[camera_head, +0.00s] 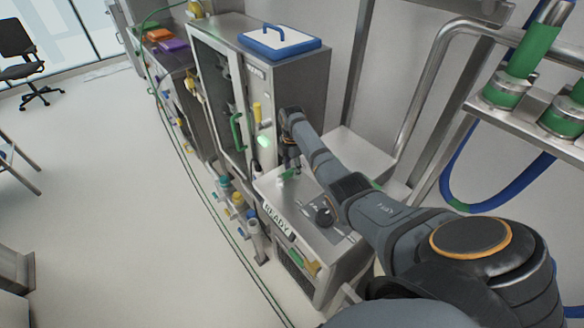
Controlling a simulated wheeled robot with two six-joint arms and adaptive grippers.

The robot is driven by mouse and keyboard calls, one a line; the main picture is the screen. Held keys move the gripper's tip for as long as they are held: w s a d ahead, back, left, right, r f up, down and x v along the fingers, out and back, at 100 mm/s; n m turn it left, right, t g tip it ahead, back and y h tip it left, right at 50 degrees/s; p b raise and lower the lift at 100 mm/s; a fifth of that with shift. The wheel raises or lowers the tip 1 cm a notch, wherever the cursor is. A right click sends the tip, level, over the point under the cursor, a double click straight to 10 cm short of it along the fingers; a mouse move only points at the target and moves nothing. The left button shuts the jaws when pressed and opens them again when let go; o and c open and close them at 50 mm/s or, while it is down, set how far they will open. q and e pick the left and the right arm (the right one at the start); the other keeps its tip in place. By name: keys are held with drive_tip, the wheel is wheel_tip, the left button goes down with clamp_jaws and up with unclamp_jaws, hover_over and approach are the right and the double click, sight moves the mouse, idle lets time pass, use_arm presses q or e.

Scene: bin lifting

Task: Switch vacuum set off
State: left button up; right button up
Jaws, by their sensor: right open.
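The steel unit with a READY label (277,217), which looks like the vacuum set, stands low in the middle of the view. A black knob (324,215) and a small green part (288,175), perhaps a switch, are on its top panel. My right arm reaches in from the lower right, across the unit's right side. My right gripper (289,162) points down, open, just above or at the green part; I cannot tell whether they touch. The arm covers part of the panel's right side. My left gripper is not in view.
A tall steel cabinet (298,92) with a glass door and green handle (236,131) stands right behind the unit. A blue-and-white lid (280,40) lies on top. A pipe rack with green-and-steel fittings (530,55) and a blue hose is at right.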

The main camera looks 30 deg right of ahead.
drive_tip(key=shift+c, duration=0.7)
drive_tip(key=c, duration=0.5)
drive_tip(key=shift+c, duration=1.1)
clamp_jaws()
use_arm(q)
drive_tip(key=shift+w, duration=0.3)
